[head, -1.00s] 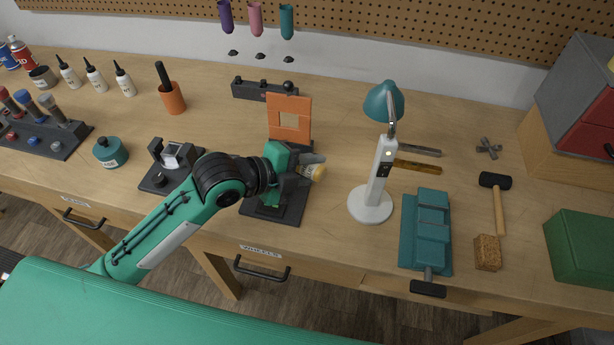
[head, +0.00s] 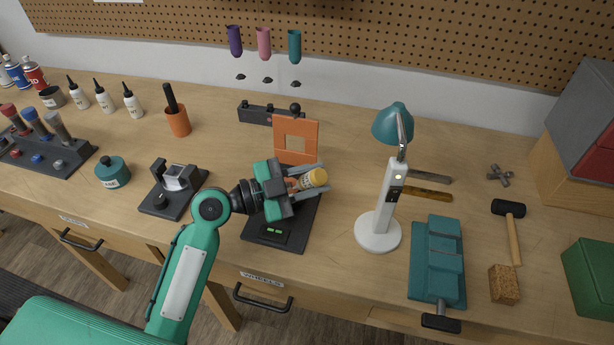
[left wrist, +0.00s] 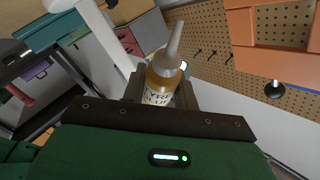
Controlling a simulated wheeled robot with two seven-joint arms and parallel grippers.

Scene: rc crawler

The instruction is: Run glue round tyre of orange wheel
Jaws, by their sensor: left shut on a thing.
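My left gripper (head: 310,182) is shut on a glue bottle (head: 315,178) with an amber body. In the left wrist view the bottle (left wrist: 160,88) has a pale pointed nozzle and a label that seems to read "TYRE GLUE". The gripper is above a black base plate (head: 262,246) with small green lights. An orange panel (head: 297,156) with a square opening stands at the plate's back, just behind the gripper. My right gripper is not in view.
A white lamp (head: 382,225) with a teal shade stands right of the plate, near the gripper. A teal vice (head: 437,262) is farther right. A small black fixture (head: 173,193) is to the left. Several white bottles (head: 105,98) stand at the back left.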

